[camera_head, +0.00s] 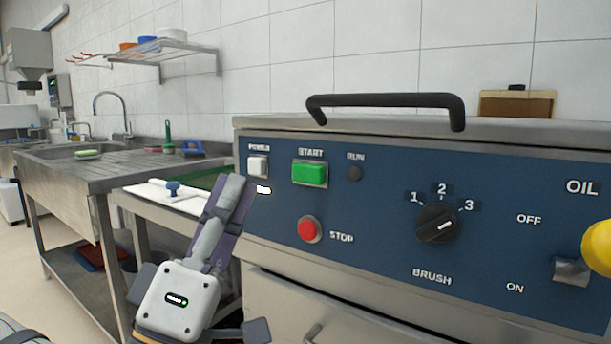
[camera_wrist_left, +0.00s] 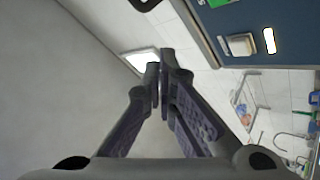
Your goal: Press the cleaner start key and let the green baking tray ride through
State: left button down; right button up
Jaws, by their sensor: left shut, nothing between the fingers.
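The cleaner's blue front panel (camera_head: 385,195) fills the right half of the head view. The green START key (camera_head: 310,173) sits at its upper left, above the red STOP button (camera_head: 309,229). The RUN lamp (camera_head: 355,173) is dark. My left gripper (camera_head: 234,184) is shut and empty, in front of the panel's left edge, left of and apart from the START key. Its closed fingertips show in the left wrist view (camera_wrist_left: 164,66). A green flat surface (camera_head: 207,179), possibly the baking tray, is partly hidden behind my left gripper. My right gripper is out of view.
The panel also has a POWER switch (camera_head: 258,166), a brush knob (camera_head: 437,223) and a yellow round part (camera_head: 599,247) at the right edge. A black handle (camera_head: 385,101) rises on top. A steel sink (camera_head: 75,178) stands at the left.

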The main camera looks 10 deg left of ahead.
aim_at(308, 174)
pick_arm(q)
jog(key=w+d+b, duration=0.1)
jog(key=w+d, duration=0.2)
jog(key=w, duration=0.5)
jog(key=shift+w+b, duration=0.1)
jog(key=shift+b, duration=0.2)
dwell(1.1)
jog(key=shift+w+d, duration=0.15)
jog(key=shift+w, duration=0.2)
